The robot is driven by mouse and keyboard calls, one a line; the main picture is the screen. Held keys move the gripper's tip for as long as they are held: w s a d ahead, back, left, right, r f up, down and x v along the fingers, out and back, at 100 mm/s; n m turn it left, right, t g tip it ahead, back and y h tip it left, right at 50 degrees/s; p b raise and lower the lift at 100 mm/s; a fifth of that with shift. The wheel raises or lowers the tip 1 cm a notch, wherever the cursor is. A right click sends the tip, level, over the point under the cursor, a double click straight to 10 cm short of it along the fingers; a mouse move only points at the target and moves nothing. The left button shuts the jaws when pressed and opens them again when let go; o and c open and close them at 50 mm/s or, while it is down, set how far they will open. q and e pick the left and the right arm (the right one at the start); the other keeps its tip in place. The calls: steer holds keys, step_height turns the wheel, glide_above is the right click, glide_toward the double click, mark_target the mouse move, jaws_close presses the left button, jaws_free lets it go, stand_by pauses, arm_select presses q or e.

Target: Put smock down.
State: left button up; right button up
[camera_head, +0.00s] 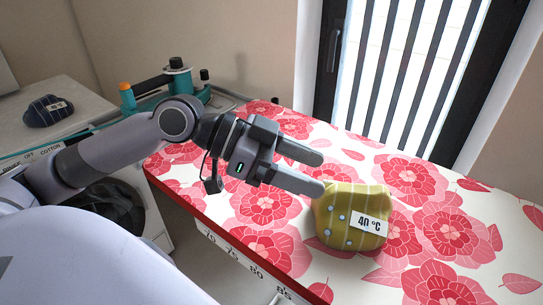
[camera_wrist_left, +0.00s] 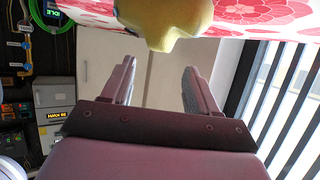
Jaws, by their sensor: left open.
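A folded olive-yellow cloth bundle with faint stripes, pale buttons and a "40 °C" tag (camera_head: 347,216), likely the smock, rests on the flowered table top (camera_head: 440,235). My left gripper (camera_head: 322,173) is open, its fingers pointing right. The nearer fingertip is at the bundle's upper left edge; I cannot tell whether it touches. In the left wrist view the bundle (camera_wrist_left: 172,20) is beyond the open fingers (camera_wrist_left: 158,68), with nothing between them. My right gripper is not in view.
A dark blue striped bundle with a tag (camera_head: 48,111) lies on a white appliance top (camera_head: 75,95) at the left. A green device with black knobs (camera_head: 165,85) stands behind my left arm. The table is clear right of the yellow bundle. A barred window (camera_head: 410,75) is behind.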

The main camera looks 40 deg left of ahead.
arm_select(q)
steer(key=shift+b+v, duration=0.9)
steer(key=shift+v, duration=1.95)
